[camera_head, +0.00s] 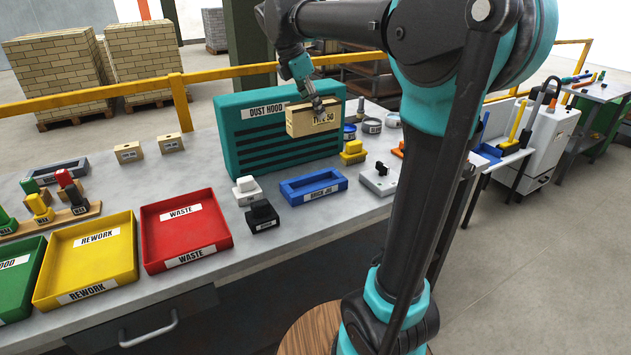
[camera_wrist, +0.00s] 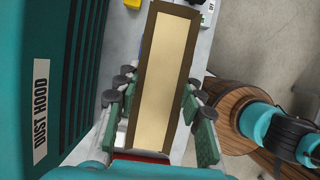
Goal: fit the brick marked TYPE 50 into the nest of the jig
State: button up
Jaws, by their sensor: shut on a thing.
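The tan brick marked TYPE 50 (camera_head: 308,122) is in my gripper (camera_head: 317,104), up in the air in front of the dust hood. Its label is partly covered by a finger. In the wrist view the brick (camera_wrist: 158,80) lies lengthwise between the green fingers, which close on it from both sides. The blue brick jig (camera_head: 296,200) stands on the bench below and in front of the brick, apart from it. Its nest looks empty.
The teal dust hood (camera_head: 240,135) stands close behind the brick. A red WASTE tray (camera_head: 168,232) and yellow REWORK tray (camera_head: 75,243) are to the left. Small white (camera_head: 246,189) and black (camera_head: 263,214) blocks stand beside the jig. Two tan bricks (camera_head: 129,153) lie at the back left.

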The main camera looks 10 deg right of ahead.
notch_tip(320, 180, down, 20)
jog(key=shift+r, duration=0.15)
dwell(0.4)
jog(key=o, duration=1.1)
jog(key=shift+c, duration=0.2)
jog(key=v, duration=1.2)
